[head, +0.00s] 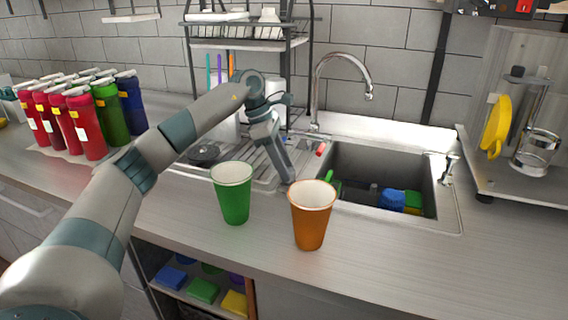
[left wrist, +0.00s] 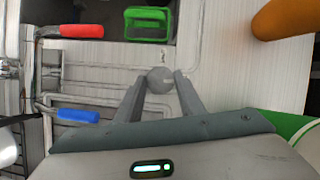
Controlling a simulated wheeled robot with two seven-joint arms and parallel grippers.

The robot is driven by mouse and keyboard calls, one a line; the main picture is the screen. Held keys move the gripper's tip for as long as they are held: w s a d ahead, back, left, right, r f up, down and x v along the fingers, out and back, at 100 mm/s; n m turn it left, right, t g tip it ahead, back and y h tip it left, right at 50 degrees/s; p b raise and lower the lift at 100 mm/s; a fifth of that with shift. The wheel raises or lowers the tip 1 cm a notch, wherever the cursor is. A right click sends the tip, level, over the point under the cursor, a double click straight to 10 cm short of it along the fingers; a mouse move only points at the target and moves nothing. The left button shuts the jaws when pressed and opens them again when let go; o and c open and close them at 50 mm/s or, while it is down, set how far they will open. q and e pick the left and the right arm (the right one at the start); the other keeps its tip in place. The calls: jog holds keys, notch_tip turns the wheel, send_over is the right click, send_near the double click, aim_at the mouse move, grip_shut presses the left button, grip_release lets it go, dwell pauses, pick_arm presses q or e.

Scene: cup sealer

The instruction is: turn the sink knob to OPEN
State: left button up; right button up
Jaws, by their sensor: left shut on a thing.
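The sink knob (left wrist: 160,80) is a small round grey knob on the sink's front rim. My left gripper (left wrist: 159,82) is shut on it, with one finger on each side. In the head view my left gripper (head: 288,179) points down at the front left corner of the sink basin, behind the two cups, and the knob is hidden there. A small mark (left wrist: 163,58) beside the knob is too small to read. The sink (head: 385,180) has a curved metal faucet (head: 330,60). My right gripper is not in view.
A green cup (head: 233,195) and an orange cup (head: 311,215) stand close in front of my left gripper. Red (left wrist: 82,31) and blue (left wrist: 79,116) tap handles lie to the left in the wrist view. Several bottles (head: 85,115) stand at the left.

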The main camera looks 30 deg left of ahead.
pick_arm(q)
jog(key=shift+r, duration=0.1)
dwell(0.3)
jog(key=o, duration=1)
jog(key=shift+o, duration=0.2)
